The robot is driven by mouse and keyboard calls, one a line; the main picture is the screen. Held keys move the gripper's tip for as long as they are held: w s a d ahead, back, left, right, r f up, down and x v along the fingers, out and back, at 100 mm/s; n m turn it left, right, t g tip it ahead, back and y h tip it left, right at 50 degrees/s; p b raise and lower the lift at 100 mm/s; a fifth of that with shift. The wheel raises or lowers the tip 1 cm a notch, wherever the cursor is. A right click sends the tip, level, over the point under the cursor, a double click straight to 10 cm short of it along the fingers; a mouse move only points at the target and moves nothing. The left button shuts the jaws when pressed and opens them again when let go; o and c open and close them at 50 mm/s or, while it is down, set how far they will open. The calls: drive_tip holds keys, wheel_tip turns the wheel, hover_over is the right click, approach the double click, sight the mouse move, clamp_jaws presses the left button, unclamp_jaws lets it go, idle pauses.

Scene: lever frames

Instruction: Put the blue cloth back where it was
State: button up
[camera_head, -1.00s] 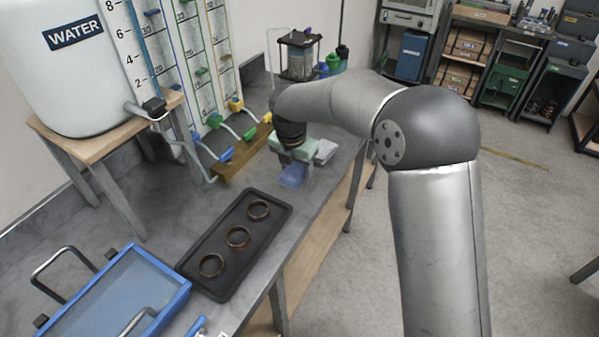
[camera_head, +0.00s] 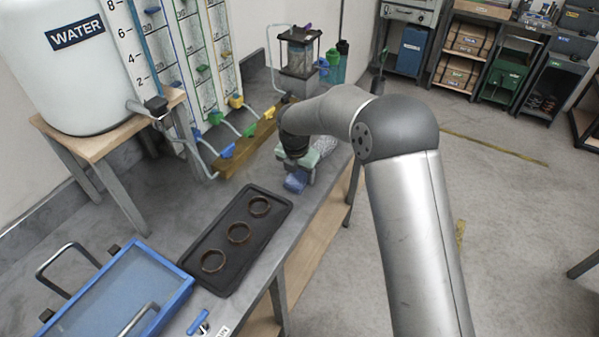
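The blue cloth (camera_head: 296,183) is a small bunched patch near the front edge of the grey bench, right of centre. My gripper (camera_head: 297,172) points down right at the cloth, and its fingers are mostly hidden by the wrist and a pale green part or object around it. I cannot tell whether the fingers are closed on the cloth or whether it is lifted off the bench. A grey-white speckled cloth-like thing (camera_head: 325,146) lies just right of my gripper.
A black tray (camera_head: 225,262) with three brown rings lies in front of my gripper. A blue-framed tray (camera_head: 178,300) is at lower left. Behind are a wooden rail (camera_head: 240,158) with coloured levers, a water tank (camera_head: 60,75) and a lantern-like container (camera_head: 298,58).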

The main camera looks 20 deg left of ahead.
sight(297, 179)
drive_tip(key=o, duration=0.3)
wheel_tip(297, 179, up, 12)
drive_tip(key=s+b, duration=0.1)
drive_tip(key=shift+s+a, duration=0.2)
drive_tip(key=shift+s, duration=0.2)
drive_tip(key=shift+r, duration=0.15)
drive_tip(key=s+d+r+m, duration=0.2)
drive_tip(key=s+d+m, duration=0.3)
drive_tip(key=d+m, duration=0.5)
drive_tip(key=s+d+r+m, duration=0.3)
drive_tip(key=s+d+m, duration=0.3)
drive_tip(key=d, duration=0.7)
drive_tip(key=s+d+f+m, duration=0.2)
drive_tip(key=s+d+m, duration=0.3)
drive_tip(key=s+m, duration=0.3)
drive_tip(key=s+d+f+m+g, duration=0.1)
drive_tip(key=s+d+f+m, duration=0.2)
drive_tip(key=s+d+m, duration=0.3)
drive_tip(key=s+m, duration=0.3)
drive_tip(key=shift+s+d+m, duration=0.15)
drive_tip(key=shift+d+m, duration=0.15)
